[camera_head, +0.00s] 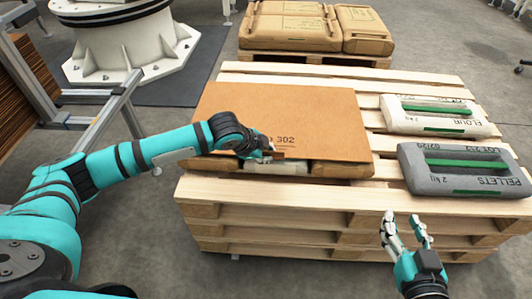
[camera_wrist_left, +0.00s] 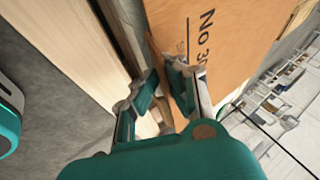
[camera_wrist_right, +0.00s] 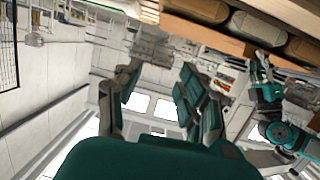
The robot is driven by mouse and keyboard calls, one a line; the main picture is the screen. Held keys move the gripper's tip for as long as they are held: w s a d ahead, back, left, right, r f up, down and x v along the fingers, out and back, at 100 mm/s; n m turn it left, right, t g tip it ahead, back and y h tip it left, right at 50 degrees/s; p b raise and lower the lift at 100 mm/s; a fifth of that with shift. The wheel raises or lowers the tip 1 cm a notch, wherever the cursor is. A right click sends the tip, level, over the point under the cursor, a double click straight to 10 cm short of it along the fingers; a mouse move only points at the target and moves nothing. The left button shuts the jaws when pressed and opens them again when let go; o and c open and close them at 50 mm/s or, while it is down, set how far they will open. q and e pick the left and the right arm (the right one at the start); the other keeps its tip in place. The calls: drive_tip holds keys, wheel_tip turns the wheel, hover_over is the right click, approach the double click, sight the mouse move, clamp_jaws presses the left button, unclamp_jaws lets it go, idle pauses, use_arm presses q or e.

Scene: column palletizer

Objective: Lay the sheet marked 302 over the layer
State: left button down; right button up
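The brown sheet marked 302 (camera_head: 280,115) lies flat over bags on the left part of the pallet (camera_head: 290,205). Ends of these bags show under its front edge, a pale one (camera_head: 275,168) between brown ones. My left gripper (camera_head: 262,152) is at the sheet's front edge, near the number. In the left wrist view its fingers (camera_wrist_left: 160,75) stand slightly apart, one over the printed face and one beyond the edge; firm contact cannot be told. My right gripper (camera_head: 406,222) is open and empty, in front of the pallet's right part.
A white flour bag (camera_head: 435,115) and a grey pellets bag (camera_head: 465,170) lie on the pallet's right side. Another pallet with brown bags (camera_head: 290,25) stands behind. A white pedestal (camera_head: 120,45) and a metal frame with stacked brown sheets (camera_head: 25,95) are at the left.

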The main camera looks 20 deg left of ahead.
use_arm(q)
drive_tip(key=shift+p, duration=0.6)
use_arm(e)
drive_tip(key=shift+s+d+f+g+h, duration=0.25)
drive_tip(key=shift+s+f+g, duration=0.3)
drive_tip(key=shift+f, duration=0.25)
drive_tip(key=shift+s+d+f+g+h, duration=0.15)
drive_tip(key=shift+s+d+f+g, duration=0.2)
drive_tip(key=shift+f+g, duration=0.4)
drive_tip(key=shift+s+d+f+g+h, duration=0.2)
drive_tip(key=shift+s+f+g, duration=0.3)
drive_tip(key=shift+f, duration=0.4)
use_arm(q)
drive_tip(key=shift+f, duration=0.5)
use_arm(e)
drive_tip(key=shift+s+d+f+g, duration=0.2)
drive_tip(key=shift+s+f+g, duration=0.3)
drive_tip(key=shift+s+f, duration=0.2)
use_arm(q)
drive_tip(key=c, duration=1.4)
unclamp_jaws()
use_arm(e)
drive_tip(key=shift+d, duration=0.1)
drive_tip(key=shift+s, duration=0.1)
